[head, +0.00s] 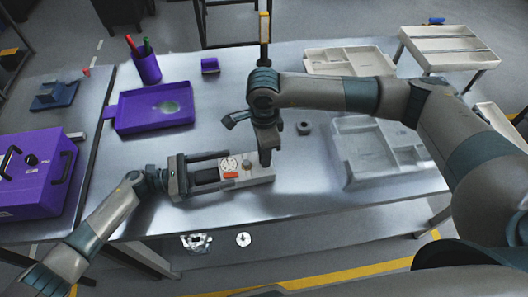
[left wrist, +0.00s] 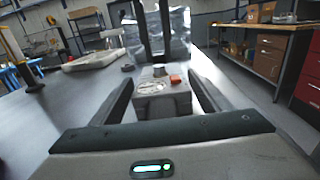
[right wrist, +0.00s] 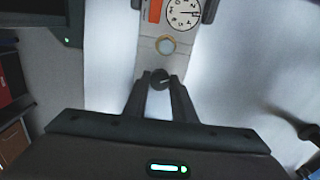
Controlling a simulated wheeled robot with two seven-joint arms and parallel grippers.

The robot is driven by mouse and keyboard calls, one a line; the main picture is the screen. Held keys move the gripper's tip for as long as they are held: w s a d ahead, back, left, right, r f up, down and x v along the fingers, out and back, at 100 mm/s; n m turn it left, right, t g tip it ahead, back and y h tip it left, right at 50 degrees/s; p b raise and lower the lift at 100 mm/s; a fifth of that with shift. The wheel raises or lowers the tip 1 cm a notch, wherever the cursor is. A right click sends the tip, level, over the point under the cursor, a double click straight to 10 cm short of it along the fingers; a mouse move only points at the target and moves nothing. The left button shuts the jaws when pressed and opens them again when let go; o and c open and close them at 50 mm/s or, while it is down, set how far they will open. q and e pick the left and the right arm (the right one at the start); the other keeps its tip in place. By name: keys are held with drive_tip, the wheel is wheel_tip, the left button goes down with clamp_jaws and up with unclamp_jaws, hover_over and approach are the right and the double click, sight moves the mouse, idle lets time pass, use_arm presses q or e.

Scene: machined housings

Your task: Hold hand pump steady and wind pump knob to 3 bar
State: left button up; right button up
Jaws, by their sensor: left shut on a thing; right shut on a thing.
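The hand pump (head: 262,174) is a light grey block lying flat near the table's front edge, with a round white gauge (head: 229,164) and an orange-red patch (head: 231,175) on top. My left gripper (head: 220,170) comes from the left and is shut on the pump body, which sits between its fingers in the left wrist view (left wrist: 163,105). My right gripper (head: 265,160) points down at the pump's right end. In the right wrist view its fingers are shut on the small dark pump knob (right wrist: 160,78). The gauge (right wrist: 183,13) shows a dark needle; its reading is too small to tell.
A small grey ring (head: 304,128) lies right of the pump. Pale compartment trays (head: 345,130) stand at the right and back right. A purple tray (head: 125,126), purple cup (head: 147,68) and purple case (head: 30,185) are at the left. The table between tray and pump is clear.

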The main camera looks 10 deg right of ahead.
drive_tip(key=shift+m, duration=1.1)
drive_tip(key=shift+w, duration=0.1)
drive_tip(key=o, duration=1)
drive_tip(key=shift+o, duration=0.2)
wheel_tip(320, 180, up, 12)
